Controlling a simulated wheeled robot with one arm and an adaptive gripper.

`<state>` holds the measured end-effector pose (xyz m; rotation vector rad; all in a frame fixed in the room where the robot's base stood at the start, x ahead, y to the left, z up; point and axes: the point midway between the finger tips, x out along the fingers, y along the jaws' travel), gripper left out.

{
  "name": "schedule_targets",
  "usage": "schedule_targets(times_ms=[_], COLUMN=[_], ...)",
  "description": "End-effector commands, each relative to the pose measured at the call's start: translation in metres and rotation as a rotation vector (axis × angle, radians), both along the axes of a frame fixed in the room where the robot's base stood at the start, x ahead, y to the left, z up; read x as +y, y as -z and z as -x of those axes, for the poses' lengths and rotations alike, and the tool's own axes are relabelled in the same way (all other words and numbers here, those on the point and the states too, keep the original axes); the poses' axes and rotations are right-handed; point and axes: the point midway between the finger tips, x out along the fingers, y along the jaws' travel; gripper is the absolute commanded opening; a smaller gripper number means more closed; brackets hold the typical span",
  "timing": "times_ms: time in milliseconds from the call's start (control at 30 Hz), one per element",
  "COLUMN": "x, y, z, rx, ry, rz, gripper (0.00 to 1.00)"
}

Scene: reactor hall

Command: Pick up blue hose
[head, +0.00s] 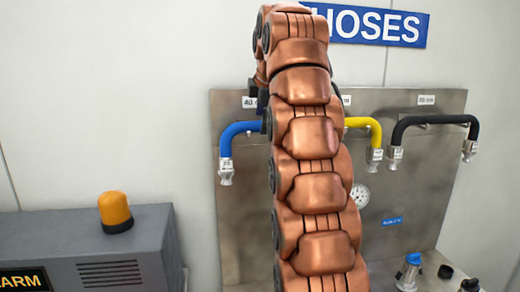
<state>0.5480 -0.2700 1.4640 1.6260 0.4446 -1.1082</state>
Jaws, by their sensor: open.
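The blue hose (229,137) hangs at the left of a metal panel, under a white label. It is a bent blue tube with a metal fitting at its lower left end. Its right part goes out of sight behind my copper arm. Small dark parts of my gripper (260,104) show at the left edge of the arm, close to the hose's upper right part. My gripper is open. Most of it is hidden behind the arm, so I cannot tell whether it touches the hose or whether the hose lies between its fingers.
A yellow hose (366,124) and a black hose (437,120) hang to the right on the panel (425,190). A gauge (360,195) sits below them. A blue-topped fitting (411,270) stands lower right. A grey alarm box (85,245) with an orange lamp (115,211) stands left.

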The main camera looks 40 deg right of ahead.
Motion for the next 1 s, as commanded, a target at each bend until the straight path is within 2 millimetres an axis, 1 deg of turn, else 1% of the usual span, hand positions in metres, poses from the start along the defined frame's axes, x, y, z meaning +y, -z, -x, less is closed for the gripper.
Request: schedule_targets(times_ms=[600,933,967,1000], x=[-0.006,-0.007,-0.007,-0.007], y=[0.025,0.027,0.027,0.027], z=[-0.016,-0.018,-0.018,-0.018], rx=[0.001,-0.001,-0.001,-0.001], ry=[0.0,0.001,0.001,0.001], rz=[-0.002,0.0,0.0,0.0], gripper=[0.62,0.62,0.6,0.56])
